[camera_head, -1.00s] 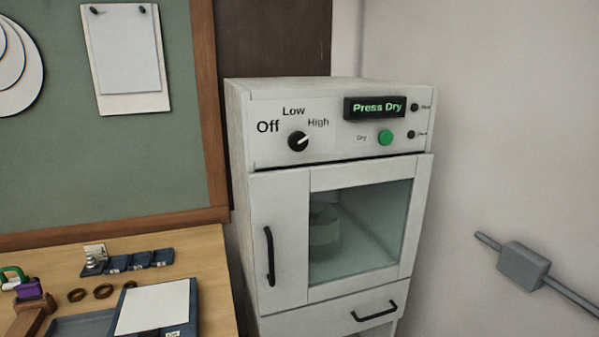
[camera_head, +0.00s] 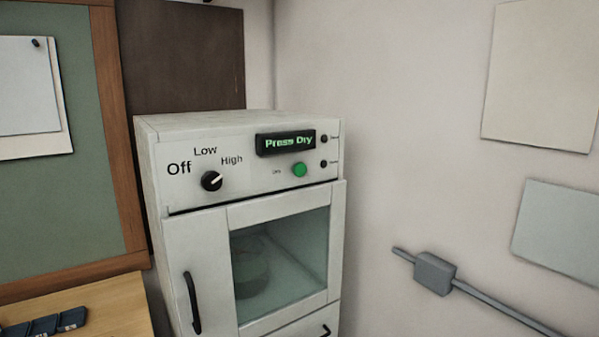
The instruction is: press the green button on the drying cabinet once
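The white drying cabinet (camera_head: 180,139) stands at the centre-left of the head view. Its green button (camera_head: 299,170) sits on the upper panel, right of the middle, below a dark display (camera_head: 286,142) that reads "Press Dry" in green. The black knob (camera_head: 211,181) to the left of the button has its white mark pointing toward "High". Neither of my grippers is in view.
A wooden worktop (camera_head: 105,300) with several dark blocks is at the lower left, beside the cabinet. A green board (camera_head: 60,210) hangs above it. A grey box on a conduit (camera_head: 434,273) is on the right wall. The space before the cabinet's panel looks clear.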

